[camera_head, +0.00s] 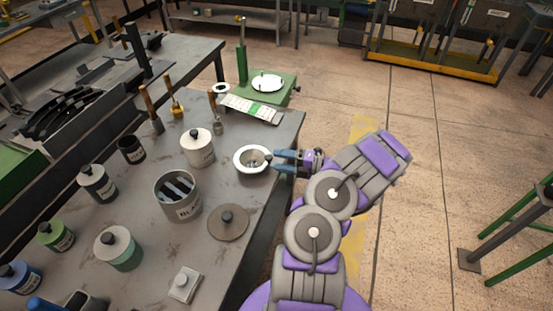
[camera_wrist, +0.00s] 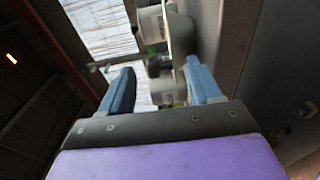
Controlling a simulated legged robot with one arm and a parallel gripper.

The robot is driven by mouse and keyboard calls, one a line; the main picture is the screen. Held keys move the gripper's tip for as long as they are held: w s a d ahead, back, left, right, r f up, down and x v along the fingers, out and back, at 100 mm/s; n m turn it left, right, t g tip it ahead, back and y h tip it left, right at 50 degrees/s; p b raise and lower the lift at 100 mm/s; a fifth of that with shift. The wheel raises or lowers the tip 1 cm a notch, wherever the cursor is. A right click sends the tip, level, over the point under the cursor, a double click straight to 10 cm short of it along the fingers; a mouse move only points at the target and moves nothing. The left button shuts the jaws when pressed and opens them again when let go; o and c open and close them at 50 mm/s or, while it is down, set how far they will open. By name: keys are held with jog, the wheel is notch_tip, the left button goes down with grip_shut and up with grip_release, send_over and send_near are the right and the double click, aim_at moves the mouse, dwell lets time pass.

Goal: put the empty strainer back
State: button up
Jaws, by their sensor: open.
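A white round vessel (camera_head: 241,168) with a pale rim and a grey inside stands near the right edge of the bench. Small dark parts show in it; I cannot tell whether this is the strainer or holds it. My gripper (camera_head: 273,159) is open at its right side, with blue fingers pointing left at the rim. In the wrist view, my gripper (camera_wrist: 158,88) has its fingers apart, with a dark knob-like part (camera_wrist: 154,66) showing between them. I cannot tell whether a finger touches anything.
An open metal can (camera_head: 178,211) with dark strips inside stands left of a flat lid (camera_head: 228,223). A white lidded jar (camera_head: 198,152) is behind. A green scale (camera_head: 267,86) stands at the far corner.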

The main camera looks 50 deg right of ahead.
jog(key=p+v, duration=0.2)
jog(key=v, duration=0.8)
jog(key=w+a+r+n+g+y, duration=0.3)
jog(key=w+a+r+n, duration=0.3)
jog(key=a, duration=0.2)
jog(key=w+a+r+n+g+y, duration=0.3)
jog(key=w+a+r+n+g, duration=0.1)
jog(key=w+a+r+n, duration=0.3)
jog(key=a+r+n+g, duration=0.3)
jog(key=a+n, duration=0.2)
jog(key=a, duration=0.4)
jog(key=a+r+n+g, duration=0.3)
jog(key=a+n+g, duration=0.15)
jog(key=a, duration=0.45)
jog(key=s+a+r+n+g+h, duration=0.3)
jog(key=s+a+n+g+h, duration=0.2)
jog(key=s+a+n, duration=0.65)
jog(key=s+n+t+h, duration=0.1)
jog(key=s+n+h, duration=0.7)
jog(key=s+n, duration=0.5)
jog(key=shift+s+d+f+n+t+h, duration=0.25)
jog(key=shift+s+f+n+t+h, duration=0.15)
jog(key=shift+n, duration=0.5)
